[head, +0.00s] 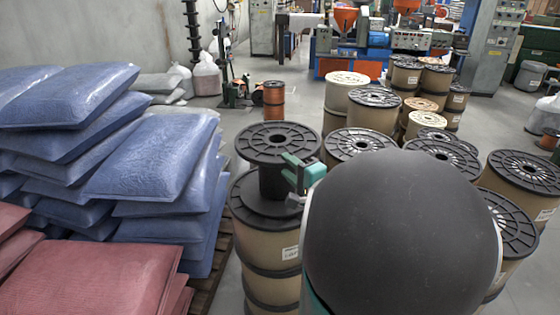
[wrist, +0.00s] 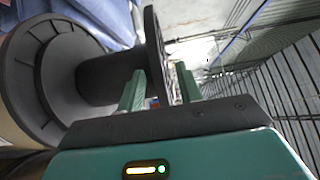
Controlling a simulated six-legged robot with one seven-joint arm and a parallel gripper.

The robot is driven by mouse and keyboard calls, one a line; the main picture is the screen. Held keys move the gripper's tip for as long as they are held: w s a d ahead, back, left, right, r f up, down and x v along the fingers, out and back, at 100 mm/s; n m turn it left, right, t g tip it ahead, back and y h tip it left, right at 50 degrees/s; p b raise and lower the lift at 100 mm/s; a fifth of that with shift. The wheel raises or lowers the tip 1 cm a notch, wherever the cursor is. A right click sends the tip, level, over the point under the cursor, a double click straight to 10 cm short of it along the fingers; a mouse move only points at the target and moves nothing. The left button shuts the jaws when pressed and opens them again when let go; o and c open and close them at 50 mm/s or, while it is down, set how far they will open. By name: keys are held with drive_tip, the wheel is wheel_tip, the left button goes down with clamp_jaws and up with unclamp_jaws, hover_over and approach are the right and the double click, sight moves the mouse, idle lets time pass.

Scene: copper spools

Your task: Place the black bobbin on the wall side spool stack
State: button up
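The black bobbin (head: 277,141) stands upright at the top of the left spool stack (head: 270,255), the one nearest the blue sacks and wall. Its lower end merges with the stack's black top flange, so I cannot tell exactly how they meet. My gripper (head: 292,168) is at the right edge of the bobbin's upper flange. In the wrist view, the gripper's green fingers (wrist: 160,82) are apart on either side of the bobbin's flange (wrist: 154,45). A gap shows between them, so the gripper looks open. My arm hides the floor right of the stack.
Blue sacks (head: 155,165) are piled close on the left, with red sacks (head: 95,275) in front. More spools (head: 360,142) stand behind and to the right. A small orange spool (head: 274,95) stands farther back. Open floor lies behind the stack.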

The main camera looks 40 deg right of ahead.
drive_tip(key=s, duration=0.6)
drive_tip(key=shift+s+a, duration=0.25)
drive_tip(key=shift+a, duration=0.2)
